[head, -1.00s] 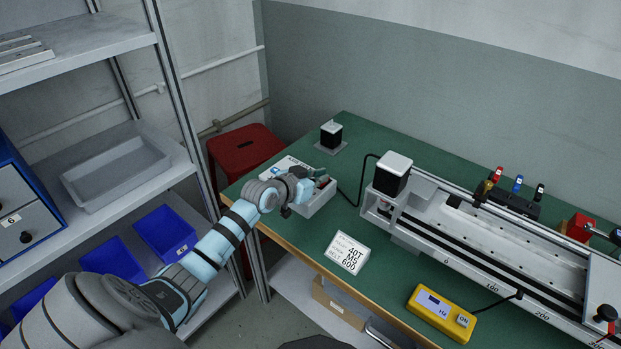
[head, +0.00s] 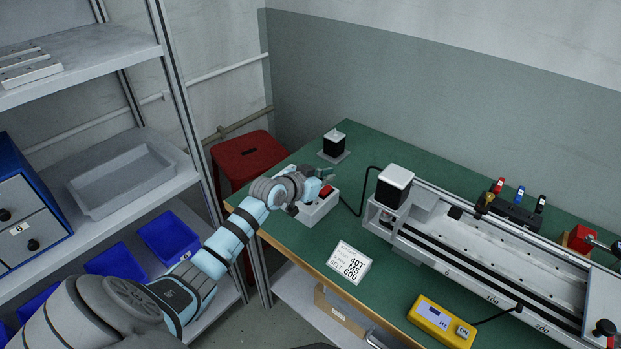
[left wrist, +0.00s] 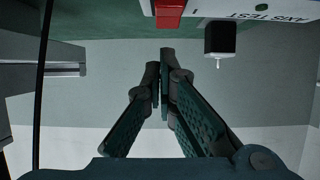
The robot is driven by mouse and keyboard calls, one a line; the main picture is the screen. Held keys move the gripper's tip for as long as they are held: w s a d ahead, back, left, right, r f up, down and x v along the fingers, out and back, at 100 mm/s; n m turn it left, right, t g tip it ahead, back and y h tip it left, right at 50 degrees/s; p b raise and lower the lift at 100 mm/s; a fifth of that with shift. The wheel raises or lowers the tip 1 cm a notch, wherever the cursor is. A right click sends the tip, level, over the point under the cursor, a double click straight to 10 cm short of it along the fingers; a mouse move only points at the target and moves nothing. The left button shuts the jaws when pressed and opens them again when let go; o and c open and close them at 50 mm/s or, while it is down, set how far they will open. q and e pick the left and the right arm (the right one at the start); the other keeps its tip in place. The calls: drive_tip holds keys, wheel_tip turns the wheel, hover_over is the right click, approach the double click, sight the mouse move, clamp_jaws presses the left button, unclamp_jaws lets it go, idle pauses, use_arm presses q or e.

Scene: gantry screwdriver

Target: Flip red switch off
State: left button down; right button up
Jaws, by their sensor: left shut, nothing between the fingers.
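The red switch (head: 327,191) sits on a light grey control box (head: 316,213) on the green bench, behind the bench's left front edge. In the left wrist view the red switch (left wrist: 169,12) shows at the top edge, on the box face marked "AXIS TEST". My left gripper (head: 328,174) is over the box, just beyond the switch in the head view. In the left wrist view its fingers (left wrist: 165,55) are together and empty, a little apart from the switch in the picture. Whether a finger touches the switch cannot be told. My right gripper is not in view.
A gantry rail (head: 470,250) with a black and white motor (head: 393,186) stands right of the box. A small black block (head: 334,143) is behind it. A label card (head: 349,262) and a yellow meter (head: 441,322) lie in front. A red stool (head: 243,158) stands left.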

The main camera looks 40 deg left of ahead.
sight(325, 193)
use_arm(q)
wheel_tip(325, 193, up, 3)
drive_tip(key=shift+s+r+p, duration=0.1)
drive_tip(key=shift+p, duration=0.85)
drive_tip(key=s+r+p, duration=0.1)
drive_tip(key=s+p, duration=0.1)
drive_tip(key=s, duration=0.7)
drive_tip(key=shift+s+a, duration=0.25)
drive_tip(key=shift+s, duration=0.05)
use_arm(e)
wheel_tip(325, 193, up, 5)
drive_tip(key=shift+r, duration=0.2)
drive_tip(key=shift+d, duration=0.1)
